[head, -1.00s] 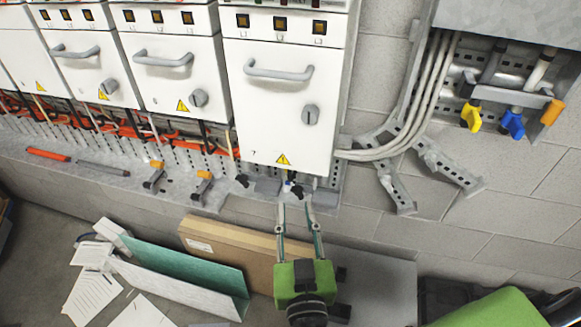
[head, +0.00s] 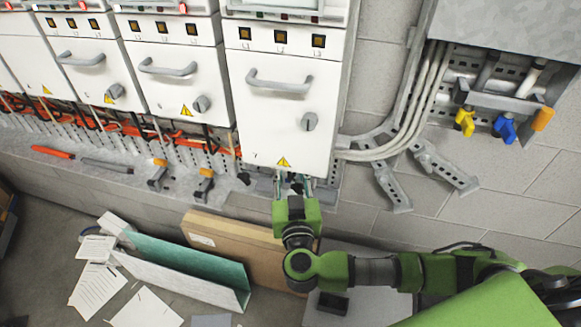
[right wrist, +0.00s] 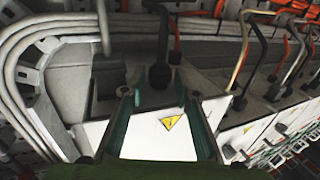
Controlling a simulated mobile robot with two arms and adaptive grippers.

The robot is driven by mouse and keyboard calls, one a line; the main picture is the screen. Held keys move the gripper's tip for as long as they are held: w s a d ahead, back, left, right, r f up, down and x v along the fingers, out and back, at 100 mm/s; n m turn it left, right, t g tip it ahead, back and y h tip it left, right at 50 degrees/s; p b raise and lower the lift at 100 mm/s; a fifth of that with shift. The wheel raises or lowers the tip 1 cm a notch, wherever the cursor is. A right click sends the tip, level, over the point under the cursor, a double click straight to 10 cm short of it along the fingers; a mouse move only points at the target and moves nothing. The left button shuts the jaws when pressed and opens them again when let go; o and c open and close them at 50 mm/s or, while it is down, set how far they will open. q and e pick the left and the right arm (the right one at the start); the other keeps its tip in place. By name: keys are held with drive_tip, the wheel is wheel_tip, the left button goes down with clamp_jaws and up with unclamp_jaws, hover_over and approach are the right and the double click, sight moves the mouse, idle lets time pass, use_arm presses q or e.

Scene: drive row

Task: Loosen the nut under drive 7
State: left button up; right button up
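Drive 7 (head: 282,110) is the large white unit with a grey handle, a knob and a yellow warning sign, in the middle of the head view. My right gripper (head: 294,182) is directly at its lower edge, its fingers partly hidden by its own green body. In the right wrist view my right gripper (right wrist: 155,95) has its two fingers apart. A dark nut (right wrist: 159,75) with a black cable shows between and just beyond the fingertips; I cannot tell whether they touch it. My left gripper is not in view.
Grey cables (head: 385,150) and metal brackets (head: 440,165) are right of the drive. Orange-handled tools (head: 158,175) lie on the ledge to the left. A cardboard box (head: 235,245) and a green folder (head: 185,270) are on the floor below.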

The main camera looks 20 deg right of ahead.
clamp_jaws()
drive_tip(key=shift+a, duration=0.1)
drive_tip(key=shift+w+a+r+m+g+h, duration=0.15)
drive_tip(key=shift+m+g+h, duration=0.25)
drive_tip(key=shift+m+h, duration=0.45)
drive_tip(key=shift+a+f+m+g+h, duration=0.15)
drive_tip(key=shift+m+g+h, duration=0.35)
drive_tip(key=shift+h, duration=0.65)
drive_tip(key=shift+m+h, duration=0.25)
drive_tip(key=shift+h, duration=0.05)
drive_tip(key=shift+r, duration=0.1)
